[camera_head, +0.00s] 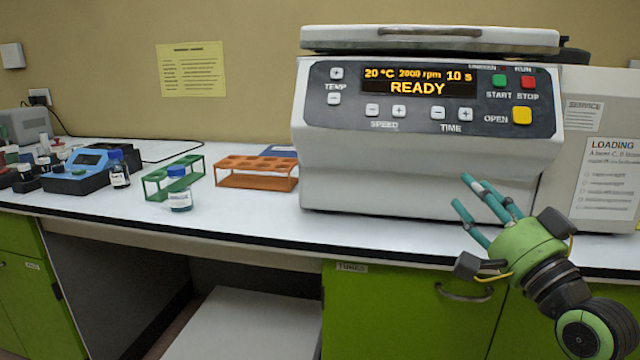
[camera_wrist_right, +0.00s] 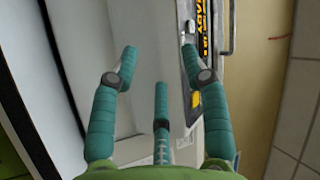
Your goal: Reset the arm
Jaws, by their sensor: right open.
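My right gripper (camera_head: 480,205) is at the right of the head view, in front of the lower right part of the centrifuge (camera_head: 420,165). Its teal fingers point up and left, spread apart and empty. In the right wrist view the open fingers (camera_wrist_right: 155,75) show with nothing between them, and the centrifuge front (camera_wrist_right: 150,50) lies beyond. My left gripper is in neither view.
An orange rack (camera_head: 257,180) and a green rack (camera_head: 160,186) stand on the white bench left of the centrifuge. A small blue-capped bottle (camera_head: 180,200) stands by the green rack. Another bottle (camera_head: 118,178) stands beside a blue device (camera_head: 82,165). Green cabinets (camera_head: 410,310) are below.

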